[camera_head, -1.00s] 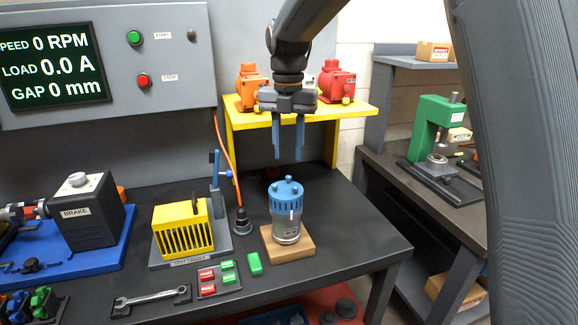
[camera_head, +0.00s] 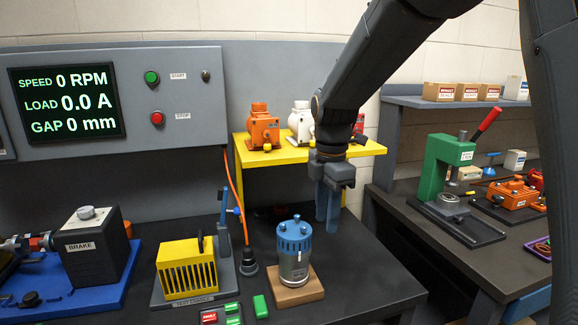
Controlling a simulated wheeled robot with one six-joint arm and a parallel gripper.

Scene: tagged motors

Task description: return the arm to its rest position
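My gripper (camera_head: 328,205) hangs fingers down, to the right of the blue-topped motor and in front of the yellow shelf. Its two blue fingers are apart with nothing seen between them. The blue and silver motor (camera_head: 294,250) stands upright on a wooden block (camera_head: 296,294) on the dark bench. My arm crosses the upper right of the view and hides part of the shelf and most of a red motor (camera_head: 359,124).
The yellow shelf (camera_head: 372,149) holds an orange motor (camera_head: 263,128) and a white motor (camera_head: 301,122). A yellow test cradle (camera_head: 187,266) and a brake unit (camera_head: 95,248) stand left. A green press (camera_head: 447,165) is on the right bench. The bench right of the motor is clear.

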